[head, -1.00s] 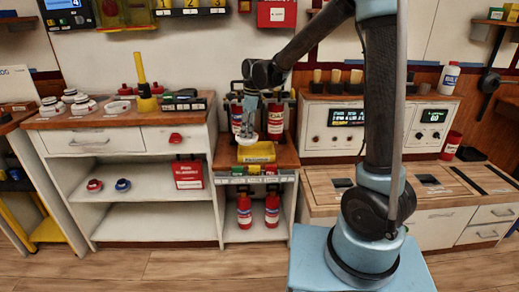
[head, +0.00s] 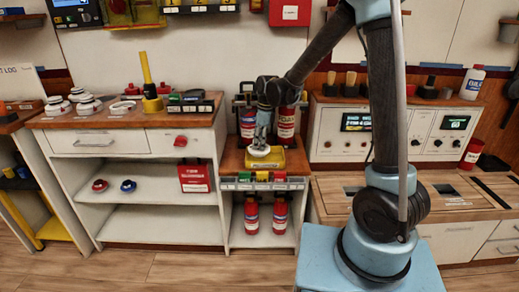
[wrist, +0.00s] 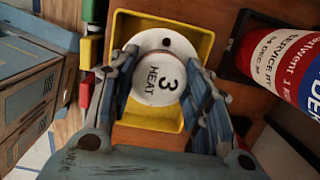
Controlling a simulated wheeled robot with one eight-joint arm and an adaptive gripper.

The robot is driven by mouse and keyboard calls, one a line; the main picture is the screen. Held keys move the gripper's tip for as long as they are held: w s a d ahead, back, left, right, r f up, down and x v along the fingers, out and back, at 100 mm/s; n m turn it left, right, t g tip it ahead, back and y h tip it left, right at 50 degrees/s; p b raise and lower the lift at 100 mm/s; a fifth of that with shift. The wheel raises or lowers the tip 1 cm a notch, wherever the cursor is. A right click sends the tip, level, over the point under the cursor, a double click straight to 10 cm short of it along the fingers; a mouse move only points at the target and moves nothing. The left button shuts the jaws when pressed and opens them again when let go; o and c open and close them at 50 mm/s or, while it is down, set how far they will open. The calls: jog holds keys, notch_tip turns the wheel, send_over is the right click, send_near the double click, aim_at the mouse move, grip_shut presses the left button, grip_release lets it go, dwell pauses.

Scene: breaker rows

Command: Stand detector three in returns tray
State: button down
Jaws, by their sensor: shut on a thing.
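Detector three, a round white disc marked "3 HEAT" (wrist: 158,82), is between the fingers of my gripper (wrist: 161,70) in the wrist view. My gripper is shut on its sides. The yellow returns tray (wrist: 202,42) lies directly behind the detector, its rim showing around it. In the head view my gripper (head: 263,138) points down, with the detector (head: 260,152) level at the tray opening. The tray (head: 290,161) sits on the low wooden shelf top. I cannot tell whether the detector touches the tray floor.
Red extinguishers (head: 285,125) stand just behind the tray; one shows close on the right in the wrist view (wrist: 285,55). Coloured tags (head: 262,177) line the shelf's front edge. Other white detectors (head: 85,103) sit on the left counter (head: 110,120).

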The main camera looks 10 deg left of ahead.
jog(key=shift+s+f, duration=0.1)
jog(key=shift+f, duration=1.5)
jog(key=shift+f, duration=0.1)
jog(key=c, duration=0.8)
grip_release()
jog(key=shift+c, duration=0.2)
